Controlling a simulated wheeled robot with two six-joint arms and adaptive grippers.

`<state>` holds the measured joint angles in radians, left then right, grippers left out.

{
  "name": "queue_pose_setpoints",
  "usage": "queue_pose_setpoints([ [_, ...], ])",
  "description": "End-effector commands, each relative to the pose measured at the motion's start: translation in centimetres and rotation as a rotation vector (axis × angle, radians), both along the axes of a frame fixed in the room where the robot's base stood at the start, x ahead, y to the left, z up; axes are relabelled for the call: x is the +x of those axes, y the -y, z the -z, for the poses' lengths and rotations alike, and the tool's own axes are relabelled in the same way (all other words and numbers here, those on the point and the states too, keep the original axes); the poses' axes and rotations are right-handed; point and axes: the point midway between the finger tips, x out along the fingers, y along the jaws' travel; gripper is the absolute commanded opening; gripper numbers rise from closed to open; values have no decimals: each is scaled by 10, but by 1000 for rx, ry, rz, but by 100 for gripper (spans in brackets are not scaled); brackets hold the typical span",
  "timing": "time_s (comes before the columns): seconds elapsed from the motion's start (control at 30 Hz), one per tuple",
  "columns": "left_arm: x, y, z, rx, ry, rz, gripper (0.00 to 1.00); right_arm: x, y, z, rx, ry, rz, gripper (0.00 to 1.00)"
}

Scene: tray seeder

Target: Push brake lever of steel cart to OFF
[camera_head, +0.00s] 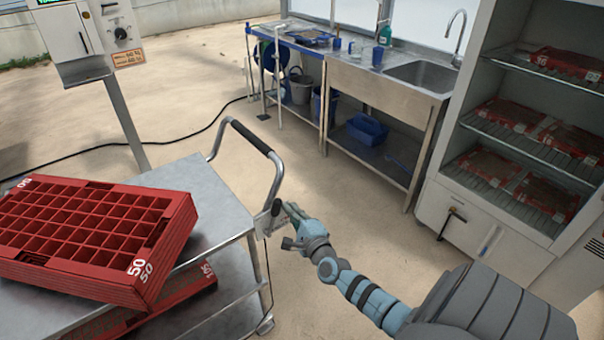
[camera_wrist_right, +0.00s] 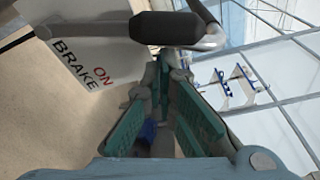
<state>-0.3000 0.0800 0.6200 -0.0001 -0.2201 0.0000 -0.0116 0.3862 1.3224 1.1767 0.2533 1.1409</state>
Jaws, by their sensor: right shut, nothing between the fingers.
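The steel cart (camera_head: 212,190) stands at the left in the head view, with its black-gripped push handle (camera_head: 250,138) rising at its right end. A small brake plate (camera_head: 264,220) sits at the foot of the handle. In the wrist view the plate (camera_wrist_right: 95,50) reads BRAKE and ON; no OFF marking shows. The brake lever (camera_wrist_right: 165,28), a grey rod with a black grip, lies across the top there. My right gripper (camera_head: 287,210) is shut and empty beside the plate. Its fingertips (camera_wrist_right: 168,78) appear just below the lever's grip; contact is unclear. My left gripper is out of view.
Red seed trays (camera_head: 165,215) lie on the cart. A steel sink bench (camera_head: 385,90) stands at the back, and a white cabinet (camera_head: 485,225) with red packs stands at the right. A post (camera_head: 125,118) is behind the cart. Floor between cart and cabinet is clear.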

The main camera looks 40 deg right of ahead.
Motion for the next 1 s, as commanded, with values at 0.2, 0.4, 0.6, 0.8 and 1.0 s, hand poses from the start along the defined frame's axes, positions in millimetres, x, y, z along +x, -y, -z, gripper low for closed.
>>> queue_pose_setpoints([
  [0.2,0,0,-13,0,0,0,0,2,-15,-13,-171,-15,1,0],
  [0.4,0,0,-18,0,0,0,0,3,-26,-17,-290,-29,1,0],
  [0.6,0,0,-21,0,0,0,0,4,-32,-19,-358,-36,0,0],
  [0.8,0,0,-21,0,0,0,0,4,-34,-19,-381,-39,0,0],
  [1.0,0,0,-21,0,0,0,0,4,-34,-19,-383,-38,0,0],
])
